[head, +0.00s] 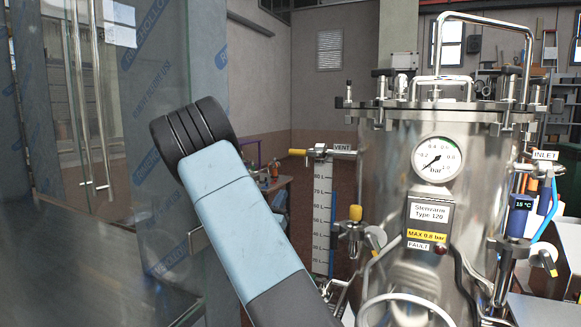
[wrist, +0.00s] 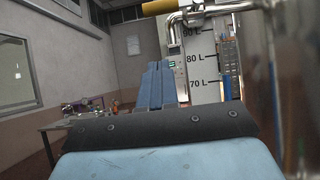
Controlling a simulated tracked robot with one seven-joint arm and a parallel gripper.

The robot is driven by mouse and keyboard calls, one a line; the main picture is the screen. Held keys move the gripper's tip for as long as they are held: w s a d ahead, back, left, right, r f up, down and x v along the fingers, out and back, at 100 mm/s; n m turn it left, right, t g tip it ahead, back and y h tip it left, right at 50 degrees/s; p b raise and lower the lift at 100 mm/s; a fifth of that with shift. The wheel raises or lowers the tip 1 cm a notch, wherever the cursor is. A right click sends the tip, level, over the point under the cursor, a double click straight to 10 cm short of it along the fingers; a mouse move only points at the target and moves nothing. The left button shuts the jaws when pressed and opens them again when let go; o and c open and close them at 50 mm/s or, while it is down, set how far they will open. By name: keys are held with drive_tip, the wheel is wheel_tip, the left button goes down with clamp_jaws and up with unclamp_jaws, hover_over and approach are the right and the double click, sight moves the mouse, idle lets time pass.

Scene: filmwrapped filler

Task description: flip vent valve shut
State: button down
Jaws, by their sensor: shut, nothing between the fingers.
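The vent valve has a yellow handle (head: 298,152) that points left, level and in line with the pipe by the VENT label (head: 343,147), on the left side of the steel tank (head: 400,190). In the wrist view the yellow handle (wrist: 160,7) is at the top edge, partly cut off, with its metal pipe to the right. My gripper's blue fingers (wrist: 166,66) are together and hold nothing. They appear below the handle in that view, with a visible gap between. In the head view my gripper is hidden; only my blue arm link and black joint show.
A second yellow-handled valve (head: 355,213) sits lower, its handle upright. A pressure gauge (head: 438,159) is on the tank. The litre scale (wrist: 203,60) stands behind the vent handle. A glass door with film-wrapped panels (head: 155,60) stands left. A cluttered bench (wrist: 85,115) is further back.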

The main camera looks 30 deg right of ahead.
sight(303, 153)
drive_tip(key=s+a+r+x, duration=0.1)
drive_tip(key=r+x, duration=0.1)
drive_tip(key=x, duration=1.1)
drive_tip(key=shift+a, duration=0.15)
drive_tip(key=shift+r, duration=0.1)
